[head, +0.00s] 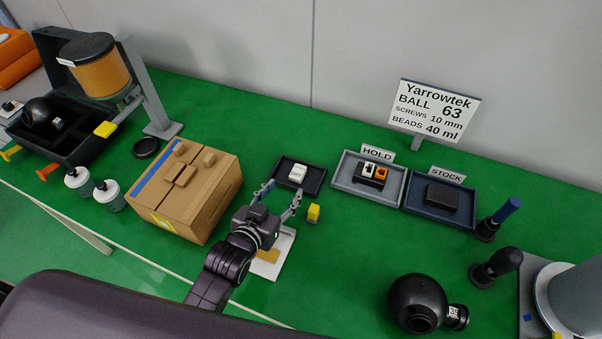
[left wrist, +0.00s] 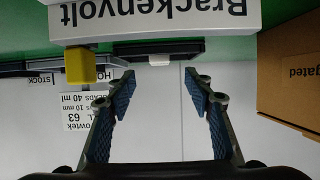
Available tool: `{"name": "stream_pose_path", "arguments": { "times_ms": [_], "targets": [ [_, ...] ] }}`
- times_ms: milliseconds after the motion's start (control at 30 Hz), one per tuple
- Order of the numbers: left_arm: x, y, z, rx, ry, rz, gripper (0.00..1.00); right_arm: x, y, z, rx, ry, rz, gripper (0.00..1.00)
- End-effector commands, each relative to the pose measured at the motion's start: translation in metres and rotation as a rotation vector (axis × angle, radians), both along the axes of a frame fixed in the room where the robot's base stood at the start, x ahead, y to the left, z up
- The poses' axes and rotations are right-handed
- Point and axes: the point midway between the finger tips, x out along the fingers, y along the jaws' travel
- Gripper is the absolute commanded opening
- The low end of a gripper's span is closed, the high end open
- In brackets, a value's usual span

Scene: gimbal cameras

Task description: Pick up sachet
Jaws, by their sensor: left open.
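No item is plainly marked as the sachet. A flat tan piece (head: 268,256) on a white plate (head: 287,243), partly hidden by my left gripper, may be it; I cannot tell for sure. My left gripper (head: 282,192) is open and empty, its fingers pointing toward the small black tray (head: 317,184) with a white item (head: 298,173). In the left wrist view, which is upside down, the open fingers (left wrist: 158,82) have nothing between them. A white slab lettered "Brackenvolt" (left wrist: 150,15) crosses the top there. My right gripper is not in view.
A cardboard box (head: 205,203) stands close left of my left gripper. A yellow block (head: 313,213) is close right.

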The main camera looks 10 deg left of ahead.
Motion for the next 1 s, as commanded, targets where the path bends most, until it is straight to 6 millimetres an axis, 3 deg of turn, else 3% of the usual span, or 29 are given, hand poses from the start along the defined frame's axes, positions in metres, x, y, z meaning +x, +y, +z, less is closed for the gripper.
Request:
{"name": "stream_pose_path", "arguments": {
  "times_ms": [700, 1000],
  "targets": [
    [0.066, -0.014, -0.029, 0.0, 0.0, 0.0, 0.48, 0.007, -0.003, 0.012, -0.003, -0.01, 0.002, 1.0],
    [0.07, -0.015, -0.032, 0.0, 0.0, 0.0, 0.48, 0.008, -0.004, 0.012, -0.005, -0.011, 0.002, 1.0]
  ]
}}
